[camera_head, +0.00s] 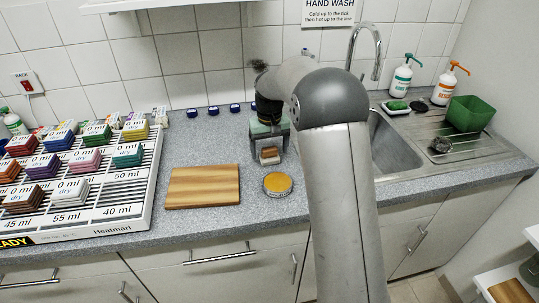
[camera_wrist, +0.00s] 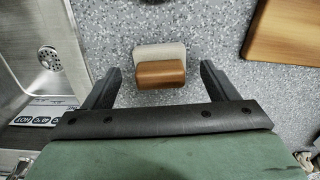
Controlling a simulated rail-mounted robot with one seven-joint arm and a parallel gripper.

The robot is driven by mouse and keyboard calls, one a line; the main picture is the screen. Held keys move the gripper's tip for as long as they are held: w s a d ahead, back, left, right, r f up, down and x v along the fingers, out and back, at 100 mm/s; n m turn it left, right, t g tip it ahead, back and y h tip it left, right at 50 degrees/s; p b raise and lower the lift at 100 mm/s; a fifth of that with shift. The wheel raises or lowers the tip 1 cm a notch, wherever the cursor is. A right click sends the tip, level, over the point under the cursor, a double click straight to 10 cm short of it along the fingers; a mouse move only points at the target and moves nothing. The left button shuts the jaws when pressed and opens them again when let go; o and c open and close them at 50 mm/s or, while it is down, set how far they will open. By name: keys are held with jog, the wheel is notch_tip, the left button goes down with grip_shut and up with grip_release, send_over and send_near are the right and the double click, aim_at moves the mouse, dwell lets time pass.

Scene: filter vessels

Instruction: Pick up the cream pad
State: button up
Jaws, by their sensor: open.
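The cream pad (camera_wrist: 148,52) lies on the speckled counter in the wrist view, with a brown, rounded block or grip (camera_wrist: 160,75) along its near side. In the head view the cream pad (camera_head: 268,150) shows small just below my gripper (camera_head: 268,142), partly hidden by it. In the wrist view my gripper (camera_wrist: 160,76) is open, with one dark finger on each side of the pad and a gap on both sides. Nothing is held. The height of the fingers above the counter is hard to tell.
A wooden board (camera_head: 202,187) lies to the left and a round amber-topped dish (camera_head: 277,184) in front. A rack (camera_head: 150,190) of labelled coloured blocks fills the left. The sink (camera_head: 392,150) is to the right, with bottles and a green tub (camera_head: 468,113) beyond.

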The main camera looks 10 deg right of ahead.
jog(key=shift+f, duration=0.75)
jog(key=c, duration=1.1)
jog(key=shift+o, duration=0.2)
jog(key=shift+r, duration=0.15)
jog(key=shift+r, duration=0.25)
notch_tip(320, 180, up, 2)
jog(key=shift+r, duration=0.1)
jog(key=s+a+r+b, duration=0.2)
jog(key=s+a+r, duration=0.7)
jog(key=a+r, duration=0.1)
jog(key=shift+s+a+b, duration=0.15)
jog(key=shift+s+b, duration=0.15)
